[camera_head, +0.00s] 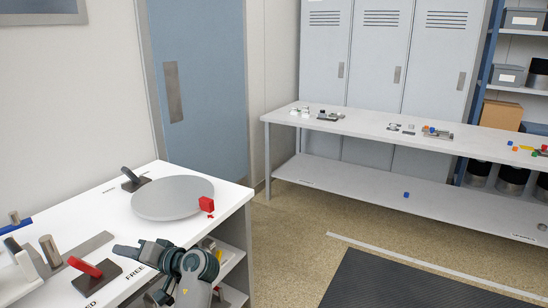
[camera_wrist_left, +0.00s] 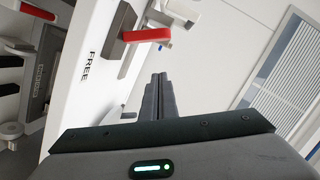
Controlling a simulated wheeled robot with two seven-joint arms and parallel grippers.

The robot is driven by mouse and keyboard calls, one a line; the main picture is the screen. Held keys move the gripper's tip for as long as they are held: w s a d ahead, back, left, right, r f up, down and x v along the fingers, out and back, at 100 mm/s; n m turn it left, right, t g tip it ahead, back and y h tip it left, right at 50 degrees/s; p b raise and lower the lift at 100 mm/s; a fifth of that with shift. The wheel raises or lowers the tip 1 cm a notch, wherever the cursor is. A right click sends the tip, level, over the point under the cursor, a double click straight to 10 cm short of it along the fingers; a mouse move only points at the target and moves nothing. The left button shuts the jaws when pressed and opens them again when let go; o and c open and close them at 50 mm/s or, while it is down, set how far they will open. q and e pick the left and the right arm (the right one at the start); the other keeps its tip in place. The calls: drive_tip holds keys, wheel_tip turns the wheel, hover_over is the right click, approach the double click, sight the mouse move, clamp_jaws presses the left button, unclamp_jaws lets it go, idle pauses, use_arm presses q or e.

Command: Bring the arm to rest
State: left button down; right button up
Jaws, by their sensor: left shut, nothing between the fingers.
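My left arm comes in at the bottom of the head view, over the front edge of the white table. My left gripper (camera_head: 128,251) points left over the table top near the printed word FREE. It is shut and empty. In the left wrist view its two fingers (camera_wrist_left: 159,98) lie together. A red lever on a dark base (camera_head: 97,270) is left of the gripper, apart from it; a red handle (camera_wrist_left: 146,36) also shows in the left wrist view. My right gripper is in neither view.
A long bench (camera_head: 350,125) stands beyond open floor.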

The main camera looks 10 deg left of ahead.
use_arm(q)
drive_tip(key=s+d+f+m+t+h, duration=0.15)
drive_tip(key=s+d+f+h, duration=0.25)
drive_tip(key=s+f, duration=0.5)
drive_tip(key=s+d+f+m+t+h, duration=0.1)
drive_tip(key=s+d+f+m+h, duration=0.25)
drive_tip(key=f, duration=0.85)
drive_tip(key=s+d+f+m+g+h, duration=0.1)
drive_tip(key=s+d+f+h, duration=0.25)
drive_tip(key=s+d, duration=0.65)
drive_tip(key=s+d+f+g+h, duration=0.1)
drive_tip(key=s+d+f+h, duration=0.35)
drive_tip(key=s, duration=0.85)
drive_tip(key=d+f+t+h, duration=0.1)
drive_tip(key=d+f, duration=0.1)
drive_tip(key=f, duration=1.3)
drive_tip(key=w+d+f+p, duration=0.1)
drive_tip(key=d+f, duration=0.2)
drive_tip(key=f, duration=1.2)
drive_tip(key=shift+w+d+f+m+t+h, duration=0.15)
drive_tip(key=shift+d+f+m+t+h, duration=0.05)
drive_tip(key=shift+f+m+t+h, duration=0.2)
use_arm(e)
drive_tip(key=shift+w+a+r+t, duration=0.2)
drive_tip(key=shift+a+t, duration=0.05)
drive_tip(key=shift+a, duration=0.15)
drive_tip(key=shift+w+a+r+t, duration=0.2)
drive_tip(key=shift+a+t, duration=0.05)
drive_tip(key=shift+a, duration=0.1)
